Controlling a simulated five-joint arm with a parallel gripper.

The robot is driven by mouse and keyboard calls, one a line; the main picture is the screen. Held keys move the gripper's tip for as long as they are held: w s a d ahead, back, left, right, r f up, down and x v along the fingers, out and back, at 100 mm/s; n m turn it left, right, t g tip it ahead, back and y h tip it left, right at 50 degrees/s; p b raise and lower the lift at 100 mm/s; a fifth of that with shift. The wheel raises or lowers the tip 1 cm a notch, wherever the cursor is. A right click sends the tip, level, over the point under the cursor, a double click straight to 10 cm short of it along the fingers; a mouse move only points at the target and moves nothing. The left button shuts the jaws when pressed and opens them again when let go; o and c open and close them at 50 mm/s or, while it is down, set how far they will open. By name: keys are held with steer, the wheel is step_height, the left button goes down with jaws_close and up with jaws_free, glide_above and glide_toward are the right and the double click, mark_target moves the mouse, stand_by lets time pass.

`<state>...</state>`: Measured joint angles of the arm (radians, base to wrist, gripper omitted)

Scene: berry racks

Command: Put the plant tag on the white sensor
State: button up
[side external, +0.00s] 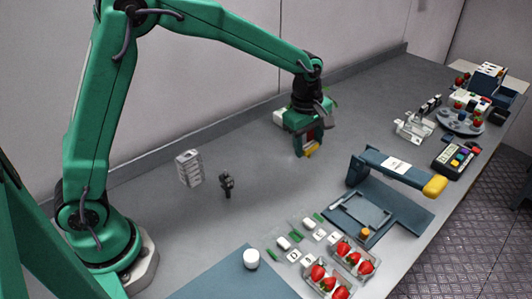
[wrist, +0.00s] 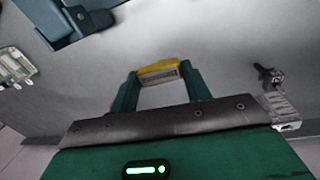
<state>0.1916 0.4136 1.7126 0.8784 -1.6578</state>
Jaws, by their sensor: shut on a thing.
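My gripper (side external: 311,151) hangs above the bare grey bench near the middle of the side view. In the wrist view my gripper (wrist: 158,76) is shut on a small yellow piece with a pale marked strip, which I take to be the plant tag (wrist: 157,67). The tag shows as a yellow bit (side external: 310,149) at the fingertips in the side view. A short white cylinder, possibly the white sensor (side external: 251,259), stands upright on the blue mat in the front, well apart from my gripper. It does not show in the wrist view.
A blue mat (side external: 222,283) lies at the front. Strawberry punnets (side external: 327,285) and small labelled pieces lie beside it. A blue stand with a yellow-ended arm (side external: 390,165) is to the right. A white stack (side external: 188,168) and black fixture (side external: 227,185) stand left.

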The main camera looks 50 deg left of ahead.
steer(key=w+a+r+n, duration=0.2)
steer(key=w+a+r, duration=0.2)
steer(key=w+a, duration=1.1)
steer(key=shift+a+n+y, duration=0.3)
steer(key=shift+a+n, duration=0.1)
steer(key=shift+a, duration=0.05)
steer(key=w+a+f, duration=0.1)
steer(key=a+f, duration=0.1)
steer(key=a, duration=0.1)
steer(key=w+a+f, duration=0.1)
steer(key=a+f, duration=0.1)
steer(key=a, duration=0.2)
steer(key=w+a+f, duration=0.1)
steer(key=a+f, duration=0.2)
steer(key=a, duration=0.1)
steer(key=shift+a, duration=0.1)
steer(key=shift+f, duration=0.1)
steer(key=shift+f, duration=1.9)
steer(key=shift+f, duration=0.1)
